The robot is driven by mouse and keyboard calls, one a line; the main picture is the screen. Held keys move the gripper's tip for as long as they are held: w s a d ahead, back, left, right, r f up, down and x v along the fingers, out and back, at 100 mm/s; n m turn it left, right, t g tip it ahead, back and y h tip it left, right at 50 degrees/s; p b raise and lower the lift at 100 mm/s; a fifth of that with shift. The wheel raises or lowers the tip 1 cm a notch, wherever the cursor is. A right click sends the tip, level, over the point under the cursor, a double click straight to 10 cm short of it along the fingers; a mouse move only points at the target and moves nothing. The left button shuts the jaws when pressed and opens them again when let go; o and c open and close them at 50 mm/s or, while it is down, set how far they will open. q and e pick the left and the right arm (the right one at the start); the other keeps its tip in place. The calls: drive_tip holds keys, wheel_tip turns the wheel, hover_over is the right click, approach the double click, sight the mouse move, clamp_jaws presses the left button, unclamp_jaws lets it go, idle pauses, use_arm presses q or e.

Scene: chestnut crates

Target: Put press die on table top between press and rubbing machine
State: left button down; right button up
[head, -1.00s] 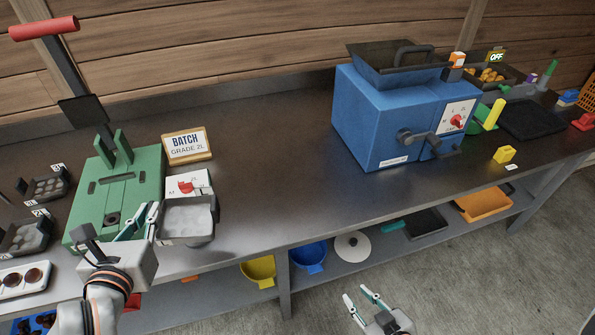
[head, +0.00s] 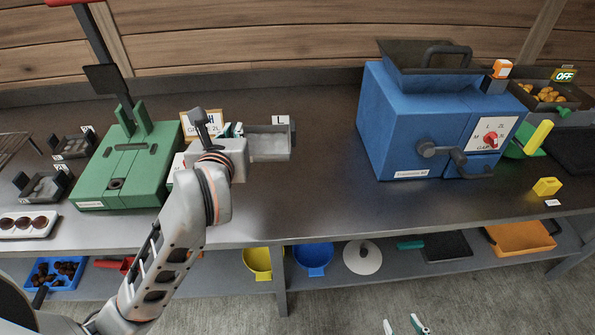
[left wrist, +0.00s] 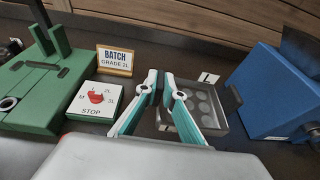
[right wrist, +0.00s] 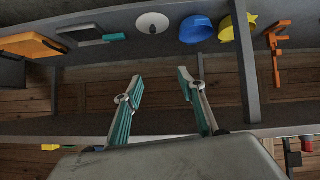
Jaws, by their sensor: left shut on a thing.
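The press die, a grey tray with round hollows and an "L" tag (head: 268,148), is over the table top (head: 310,195) between the green press (head: 128,165) and the blue rubbing machine (head: 410,125). My left gripper (head: 236,130) is shut on its left edge; in the left wrist view the fingers reach the die (left wrist: 205,112). I cannot tell whether the die touches the table. My right gripper (right wrist: 157,82) is open and empty, low in front of the bench; only its fingertips show in the head view (head: 405,325).
A "BATCH GRADE 2L" sign (left wrist: 115,60) and a white dial card (left wrist: 97,100) stand left of the die. Two other dies (head: 75,143) (head: 45,186) lie left of the press. Table top in front of the die is clear. Bowls (head: 313,258) sit on the lower shelf.

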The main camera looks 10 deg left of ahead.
sight(255, 142)
use_arm(q)
drive_tip(key=shift+n+y, duration=0.3)
drive_tip(key=shift+y, duration=0.1)
drive_tip(key=w+d+r, duration=0.1)
drive_tip(key=r, duration=0.1)
drive_tip(key=w+d+r+b, duration=0.1)
drive_tip(key=w+d+r, duration=0.1)
drive_tip(key=shift+w, duration=0.25)
drive_tip(key=shift+d+f+b, duration=0.15)
drive_tip(key=shift+d+b, duration=0.05)
drive_tip(key=shift+b, duration=0.1)
wheel_tip(255, 142, down, 19)
drive_tip(key=b, duration=0.4)
drive_tip(key=shift+r+b, duration=0.2)
drive_tip(key=shift+b, duration=0.1)
drive_tip(key=shift+f, duration=0.4)
use_arm(e)
drive_tip(key=f, duration=0.5)
drive_tip(key=shift+d+f, duration=0.25)
drive_tip(key=shift+d, duration=0.15)
